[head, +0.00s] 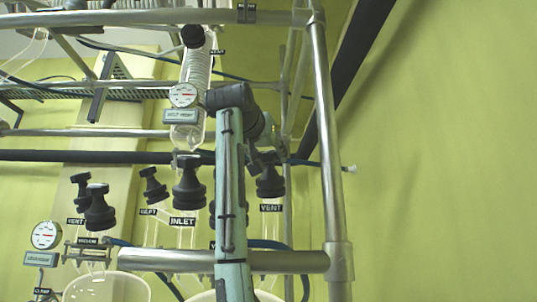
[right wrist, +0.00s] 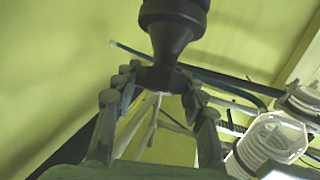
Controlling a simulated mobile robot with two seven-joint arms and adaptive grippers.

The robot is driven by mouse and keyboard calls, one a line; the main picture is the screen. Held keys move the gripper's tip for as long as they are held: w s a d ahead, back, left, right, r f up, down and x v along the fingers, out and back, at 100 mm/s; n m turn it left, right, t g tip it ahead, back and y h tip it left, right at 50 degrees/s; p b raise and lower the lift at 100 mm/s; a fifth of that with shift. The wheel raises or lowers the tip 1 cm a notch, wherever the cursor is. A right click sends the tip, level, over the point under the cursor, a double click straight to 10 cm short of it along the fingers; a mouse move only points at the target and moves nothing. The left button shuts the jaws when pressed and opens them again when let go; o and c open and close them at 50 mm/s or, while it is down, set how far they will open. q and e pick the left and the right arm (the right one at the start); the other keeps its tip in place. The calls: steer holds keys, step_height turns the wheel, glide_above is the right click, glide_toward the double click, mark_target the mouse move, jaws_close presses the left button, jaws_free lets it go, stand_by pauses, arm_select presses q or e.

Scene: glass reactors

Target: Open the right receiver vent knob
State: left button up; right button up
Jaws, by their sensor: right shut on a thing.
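The right receiver vent knob (head: 271,186) is a black knob on a glass neck, with a "VENT" label (head: 271,208) below it in the head view. My right gripper (head: 264,160) is at this knob's upper part, partly hidden by my teal arm. In the right wrist view the black knob (right wrist: 172,35) fills the top centre, and its narrower end and flange sit between the two fingers of my right gripper (right wrist: 160,84). The fingers are shut on it. My left gripper is not in view.
Other black knobs stand to the left, including one above the "INLET" label (head: 189,182) and a left pair (head: 98,207). A metal frame post (head: 328,140) rises just right of the vent knob. A glass condenser with a gauge (head: 184,95) hangs above left. The green wall at right is clear.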

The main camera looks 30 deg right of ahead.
steer(key=n+t+y+b, duration=0.1)
steer(key=n+t+y, duration=0.1)
steer(key=n+y, duration=0.1)
steer(key=shift+n+t+b, duration=0.3)
steer(key=shift+n+t, duration=0.1)
steer(key=shift+n, duration=0.2)
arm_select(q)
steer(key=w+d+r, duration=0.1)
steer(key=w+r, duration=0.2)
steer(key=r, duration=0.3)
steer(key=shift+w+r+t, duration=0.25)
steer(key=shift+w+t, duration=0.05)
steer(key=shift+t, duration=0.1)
arm_select(e)
steer(key=shift+a+n+t+y, duration=0.1)
steer(key=shift+n+t+y, duration=0.8)
steer(key=shift+n+y, duration=1.15)
steer(key=o, duration=1.2)
steer(key=shift+c, duration=0.2)
steer(key=v, duration=0.7)
steer(key=shift+s, duration=0.25)
steer(key=shift+a, duration=0.1)
